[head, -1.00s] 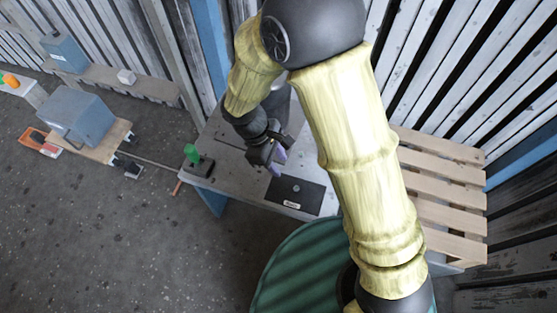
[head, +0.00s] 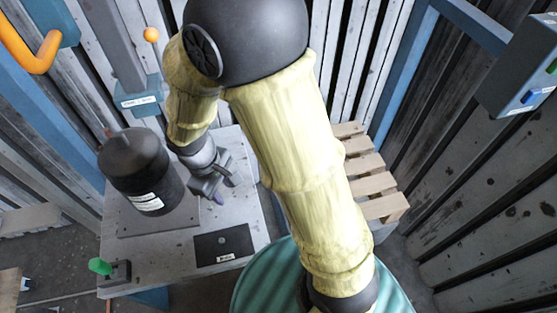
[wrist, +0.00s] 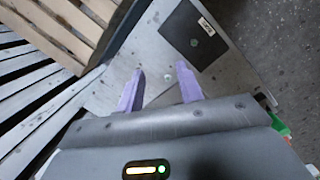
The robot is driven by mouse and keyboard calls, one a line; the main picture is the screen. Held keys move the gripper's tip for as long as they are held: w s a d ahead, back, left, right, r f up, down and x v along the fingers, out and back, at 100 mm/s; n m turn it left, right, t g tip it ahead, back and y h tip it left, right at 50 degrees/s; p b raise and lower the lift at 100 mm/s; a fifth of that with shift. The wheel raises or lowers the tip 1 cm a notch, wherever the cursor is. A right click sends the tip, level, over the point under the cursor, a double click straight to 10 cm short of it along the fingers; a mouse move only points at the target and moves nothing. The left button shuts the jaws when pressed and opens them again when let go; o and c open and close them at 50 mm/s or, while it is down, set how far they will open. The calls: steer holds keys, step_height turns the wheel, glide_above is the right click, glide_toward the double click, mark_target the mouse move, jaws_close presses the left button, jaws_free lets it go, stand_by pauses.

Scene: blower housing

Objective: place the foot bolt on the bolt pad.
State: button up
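The bolt pad (head: 226,247) is a black square plate with a white label, lying on the grey table; a small round grey spot shows near its middle. It also shows in the wrist view (wrist: 190,32), ahead of the fingers. My gripper (head: 219,195) is over the table, beyond the pad in the head view. In the wrist view its purple fingers (wrist: 161,82) stand wide apart with nothing gripped; its height above the table is unclear.
A black cylinder (head: 136,165) stands on a plate left of my gripper. A green knob (head: 99,266) sits at the table's front left corner. A wooden pallet (head: 372,180) is to the right of the table. The table around the pad is clear.

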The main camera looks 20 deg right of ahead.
steer(key=d+r+m+t, duration=0.1)
steer(key=d+r+m, duration=0.2)
steer(key=d+m, duration=0.2)
steer(key=s+d+r+m+t+y, duration=0.1)
steer(key=d+r+m+t, duration=0.1)
steer(key=d, duration=0.7)
steer(key=r+m, duration=0.1)
steer(key=m, duration=0.1)
steer(key=shift+s+d+m+y, duration=0.15)
steer(key=shift+d+m+y, duration=0.15)
steer(key=shift+m, duration=0.1)
steer(key=shift+a, duration=0.2)
